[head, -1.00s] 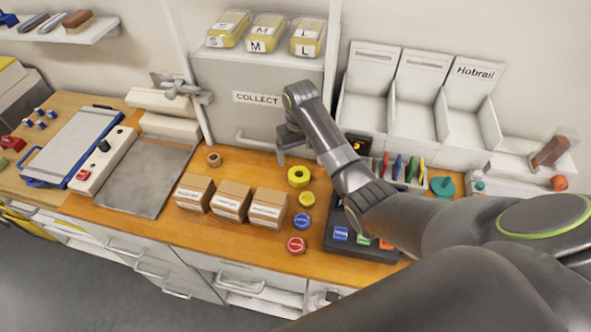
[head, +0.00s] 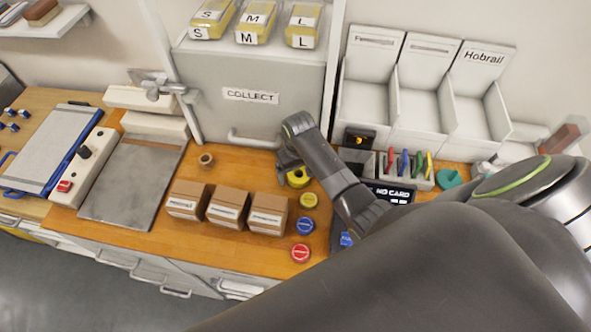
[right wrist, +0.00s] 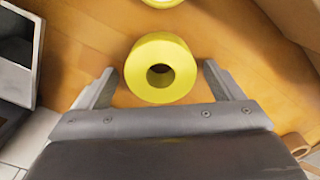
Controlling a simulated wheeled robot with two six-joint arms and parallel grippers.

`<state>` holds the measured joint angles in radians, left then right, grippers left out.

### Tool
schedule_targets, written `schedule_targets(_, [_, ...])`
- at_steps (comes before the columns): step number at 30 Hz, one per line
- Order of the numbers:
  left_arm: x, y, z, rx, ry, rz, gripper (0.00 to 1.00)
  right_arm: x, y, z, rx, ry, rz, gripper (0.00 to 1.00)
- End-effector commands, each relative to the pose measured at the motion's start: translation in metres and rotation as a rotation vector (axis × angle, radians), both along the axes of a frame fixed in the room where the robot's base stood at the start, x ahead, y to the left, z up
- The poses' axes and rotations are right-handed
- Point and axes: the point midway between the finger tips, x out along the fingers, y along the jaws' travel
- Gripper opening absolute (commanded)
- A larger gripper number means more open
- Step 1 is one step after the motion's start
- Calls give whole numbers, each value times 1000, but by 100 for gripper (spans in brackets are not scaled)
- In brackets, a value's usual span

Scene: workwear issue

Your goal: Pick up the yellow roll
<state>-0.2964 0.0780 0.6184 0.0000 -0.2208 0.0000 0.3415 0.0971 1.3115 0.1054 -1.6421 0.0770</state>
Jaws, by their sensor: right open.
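The yellow roll (head: 300,180) lies flat on the wooden counter, partly hidden behind my right gripper in the head view. My right gripper (head: 284,176) is at the roll, pointing down. In the right wrist view the yellow roll (right wrist: 143,62) shows its open core. The fingers of the right gripper (right wrist: 159,70) are apart, one on each side of it, with a gap on both sides. The gripper is open and holds nothing. My left gripper is not in view.
Yellow (head: 309,200), blue (head: 304,225) and red (head: 301,253) round pieces sit in front of the roll. Cardboard boxes (head: 229,206) stand to the left, beside a small brown roll (head: 206,161). The grey COLLECT cabinet (head: 252,92) stands behind. A pen holder (head: 421,180) is to the right.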

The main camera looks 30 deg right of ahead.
Motion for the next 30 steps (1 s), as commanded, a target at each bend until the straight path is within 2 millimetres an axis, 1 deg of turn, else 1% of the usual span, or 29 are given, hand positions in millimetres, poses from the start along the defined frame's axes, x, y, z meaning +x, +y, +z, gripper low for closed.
schedule_targets(1, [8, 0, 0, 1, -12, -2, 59, 0, 0, 0, 1, 1, 0, 87])
schedule_targets(3, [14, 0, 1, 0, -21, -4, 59, 0, 0, 0, 1, 1, 0, 87])
schedule_targets(4, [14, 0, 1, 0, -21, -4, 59, 0, 0, 0, 1, 1, 0, 85])
schedule_targets(7, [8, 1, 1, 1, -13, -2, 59, 0, 0, 0, 1, 2, 0, 72])
schedule_targets(12, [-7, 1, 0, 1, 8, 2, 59, 0, 0, 0, 1, 1, 0, 49])
schedule_targets(15, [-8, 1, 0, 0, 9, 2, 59, 0, 0, 0, 0, 1, 0, 38])
schedule_targets(23, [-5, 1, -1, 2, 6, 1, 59, 0, 0, 1, 1, 1, 0, 38])
schedule_targets(26, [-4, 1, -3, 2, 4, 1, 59, 1, 0, 8, 1, -1, 0, 38])
schedule_targets(30, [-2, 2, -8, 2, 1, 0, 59, 1, 0, 27, 0, -4, 1, 38])
